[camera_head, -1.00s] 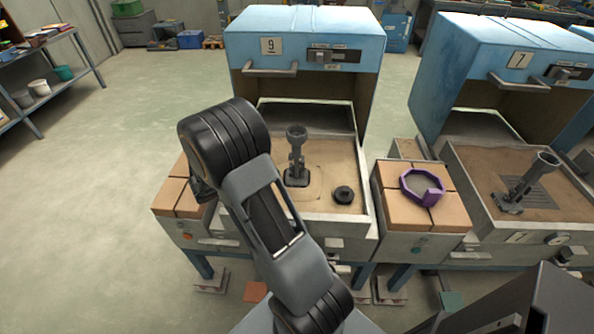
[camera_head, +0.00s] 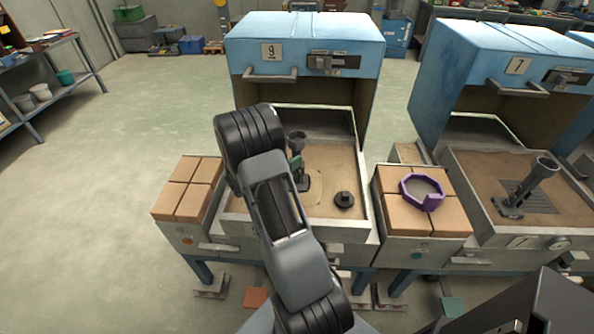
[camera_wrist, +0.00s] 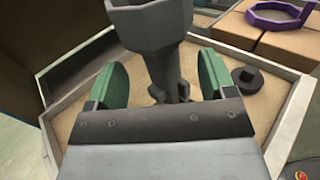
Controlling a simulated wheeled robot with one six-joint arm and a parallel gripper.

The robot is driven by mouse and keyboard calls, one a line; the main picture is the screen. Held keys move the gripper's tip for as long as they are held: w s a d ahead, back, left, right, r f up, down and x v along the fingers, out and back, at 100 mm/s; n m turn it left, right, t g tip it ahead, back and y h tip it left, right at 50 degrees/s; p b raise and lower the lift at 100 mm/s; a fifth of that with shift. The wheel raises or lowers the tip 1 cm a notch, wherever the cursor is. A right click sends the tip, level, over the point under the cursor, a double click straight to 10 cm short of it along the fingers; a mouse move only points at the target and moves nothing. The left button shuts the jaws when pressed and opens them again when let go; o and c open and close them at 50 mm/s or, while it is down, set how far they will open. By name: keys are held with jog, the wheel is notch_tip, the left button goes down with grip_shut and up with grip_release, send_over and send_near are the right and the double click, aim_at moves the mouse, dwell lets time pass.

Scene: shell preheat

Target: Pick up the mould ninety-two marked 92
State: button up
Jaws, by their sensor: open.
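A grey upright piece with a flared cup top (camera_head: 297,138) stands in the sandy tray (camera_head: 335,160) of the blue unit marked 9. In the wrist view the same cup-topped piece (camera_wrist: 150,22) fills the top middle, its stem running down between my fingers. No 92 mark is legible on it. My gripper (camera_wrist: 160,80) is open, with one green finger on each side of the stem. I cannot tell whether either finger touches it. In the head view my arm hides part of the piece, and only a bit of green finger shows beside it.
A small dark knob-like part (camera_head: 344,199) lies in the tray to the right. A purple ring (camera_head: 407,197) sits on the tan blocks (camera_head: 404,218). More tan blocks (camera_head: 190,185) are at left. A similar cup-topped piece (camera_head: 530,185) leans in the tray of unit 7 (camera_head: 520,75).

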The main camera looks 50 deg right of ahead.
aim_at(293, 152)
jog(key=shift+s+d, duration=0.15)
jog(key=shift+d, duration=1.8)
jog(key=shift+r, duration=0.1)
grip_shut()
